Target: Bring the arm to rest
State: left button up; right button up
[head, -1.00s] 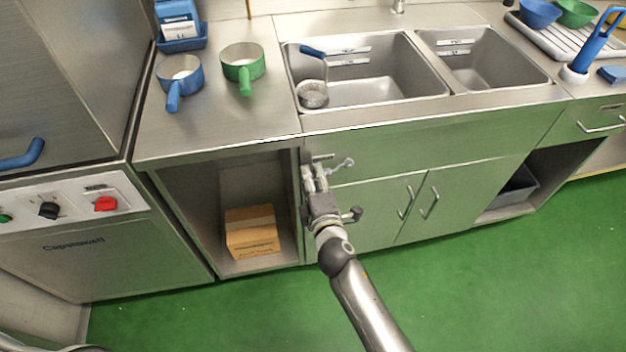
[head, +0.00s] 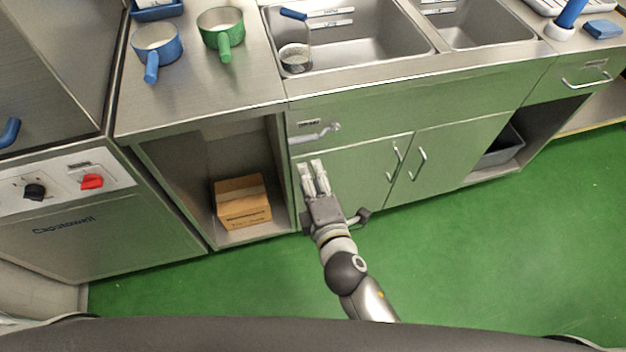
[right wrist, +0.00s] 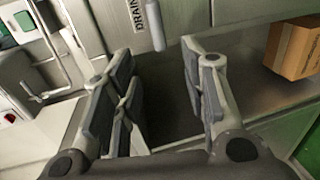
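My right gripper (head: 313,166) is empty in front of the sink cabinet, below the drain lever (head: 316,134), and does not touch it. Its fingers stand apart in the right wrist view (right wrist: 158,98), with nothing between them. The lever is a grey handle lying roughly sideways under a small label on the cabinet front. In the right wrist view the lever's grey end (right wrist: 155,27) shows beyond the fingers, beside the "DRAIN" label. My left gripper is not in view.
A cardboard box (head: 243,202) sits in the open compartment left of the gripper. The sink (head: 380,45) holds a strainer with a blue handle. A blue pot (head: 157,45) and a green pot (head: 221,28) stand on the counter. The green floor (head: 480,260) is clear.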

jog(key=shift+s+d+r, duration=0.1)
jog(key=shift+s, duration=0.25)
dwell(0.3)
jog(key=s+d+f+m+g+h, duration=0.1)
jog(key=s+d+f+m+g, duration=0.15)
jog(key=f, duration=0.75)
jog(key=s+d+f+m+g+h, duration=0.15)
jog(key=s+d+f, duration=0.25)
jog(key=f, duration=0.5)
jog(key=s+d+f+m+g, duration=0.3)
jog(key=f, duration=0.7)
jog(key=s+d+f+m+g, duration=0.2)
jog(key=s+d+f+m, duration=0.2)
jog(key=s, duration=0.5)
jog(key=s+d+f+m+g+h+p, duration=0.1)
jog(key=s+d+f+m, duration=0.3)
jog(key=s, duration=0.5)
jog(key=s+d+f+m+g+h, duration=0.1)
jog(key=s+d+f+m+g, duration=0.3)
jog(key=s+d+f, duration=0.4)
jog(key=shift+s+f, duration=0.55)
jog(key=shift+f, duration=0.1)
